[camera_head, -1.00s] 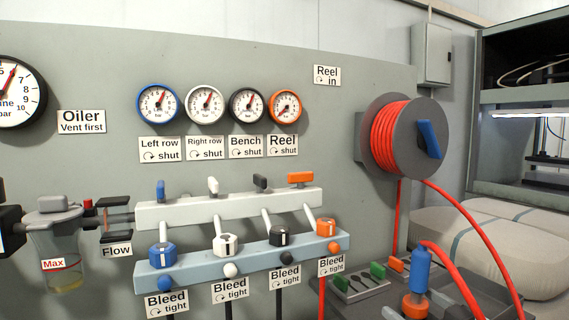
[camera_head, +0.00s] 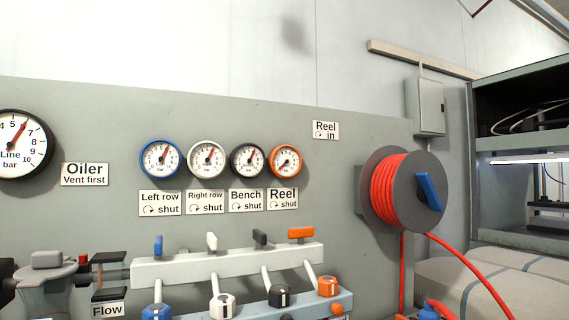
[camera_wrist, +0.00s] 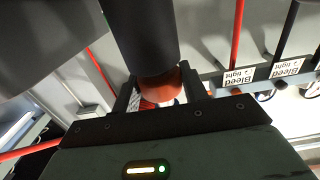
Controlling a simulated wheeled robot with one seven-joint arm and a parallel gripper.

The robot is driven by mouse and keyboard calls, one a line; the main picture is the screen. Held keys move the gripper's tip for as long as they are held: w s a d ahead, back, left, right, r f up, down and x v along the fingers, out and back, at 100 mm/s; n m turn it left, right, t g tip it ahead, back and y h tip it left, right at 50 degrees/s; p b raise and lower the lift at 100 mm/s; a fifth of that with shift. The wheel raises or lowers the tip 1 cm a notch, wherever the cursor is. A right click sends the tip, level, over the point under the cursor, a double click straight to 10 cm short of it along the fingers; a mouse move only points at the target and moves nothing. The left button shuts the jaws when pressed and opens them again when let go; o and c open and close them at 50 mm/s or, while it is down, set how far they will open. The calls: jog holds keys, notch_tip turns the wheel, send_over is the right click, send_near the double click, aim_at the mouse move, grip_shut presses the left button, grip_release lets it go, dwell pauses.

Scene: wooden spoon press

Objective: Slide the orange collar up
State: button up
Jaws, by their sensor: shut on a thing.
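The orange collar (camera_wrist: 165,84) shows in the wrist view, in shade, as a reddish-orange band below the end of a thick dark cylinder (camera_wrist: 146,40). My gripper (camera_wrist: 158,88) is shut on the collar, with one dark finger at each side of it. The dark gripper body hides part of what lies behind. In the head view, only the top of a blue piece (camera_head: 428,313) with the red hose beside it shows at the bottom edge. The collar and my gripper are outside the head view.
A grey panel carries gauges, levers and knobs, with an orange knob (camera_head: 327,286) near its right end. A reel of red hose (camera_head: 392,190) sticks out from the panel's right side. Red hose also crosses the wrist view (camera_wrist: 237,45). Bleed labels (camera_wrist: 288,68) show at its right.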

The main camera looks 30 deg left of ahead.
jog(key=shift+r+p, duration=0.5)
jog(key=shift+r, duration=0.3)
dwell(0.7)
jog(key=o, duration=1.5)
jog(key=shift+v, duration=4.55)
jog(key=shift+a+f, duration=0.1)
